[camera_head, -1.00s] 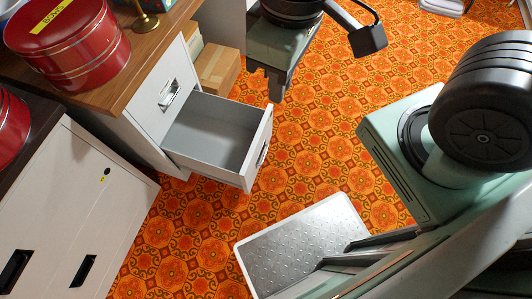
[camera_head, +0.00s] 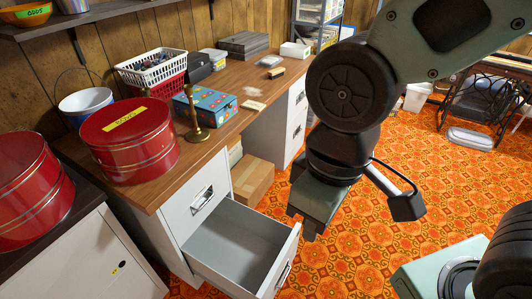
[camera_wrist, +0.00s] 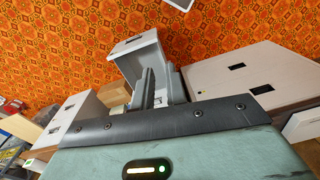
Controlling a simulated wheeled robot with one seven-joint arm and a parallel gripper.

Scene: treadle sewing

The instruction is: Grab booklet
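I cannot clearly make out a booklet. A small flat cream item (camera_head: 253,105), perhaps paper or a booklet, lies on the wooden desk (camera_head: 222,131) in the head view. My gripper (camera_head: 304,226) points down, right of the open drawer and in front of the desk. Its fingers look apart and nothing shows between them. In the wrist view the gripper (camera_wrist: 152,88) fingers show against the drawer (camera_wrist: 140,55) and floor. The drawer looks empty.
The open drawer (camera_head: 240,245) juts out below. A cardboard box (camera_head: 253,180) stands underneath.

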